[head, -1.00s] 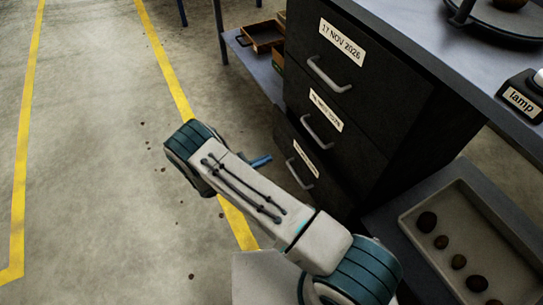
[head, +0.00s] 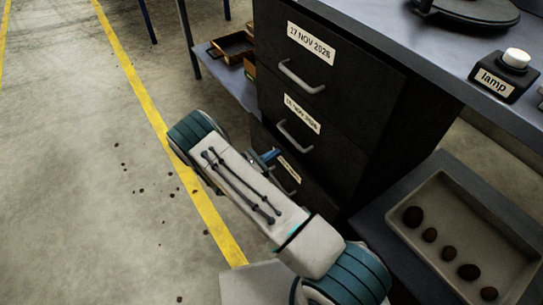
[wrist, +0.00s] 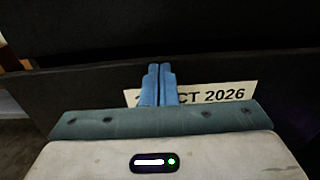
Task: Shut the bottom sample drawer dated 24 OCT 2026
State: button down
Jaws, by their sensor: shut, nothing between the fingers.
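The bottom drawer (head: 316,188) is the lowest of three in a black cabinet. Its label is partly covered in the head view, but the wrist view shows the label (wrist: 225,95) ending "CT 2026". The drawer front's left edge sits slightly out past the drawer above, so it looks a little open. Its handle (head: 291,181) is partly hidden by my arm. My gripper (head: 270,155) has its blue fingers shut and empty, at the label's left part. In the wrist view the fingers (wrist: 159,68) overlap the label and the drawer's top edge; contact is unclear.
Above are the middle drawer (head: 335,135) and the top drawer (head: 345,75), labelled 17 NOV 2026, both looking shut. A lamp button (head: 515,60) is on the bench.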

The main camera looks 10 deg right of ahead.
jog(key=shift+x, duration=2.6)
jog(key=shift+d+r, duration=0.1)
jog(key=p+v, duration=0.2)
jog(key=v, duration=1.2)
jog(key=shift+s+a, duration=0.2)
jog(key=shift+a, duration=0.2)
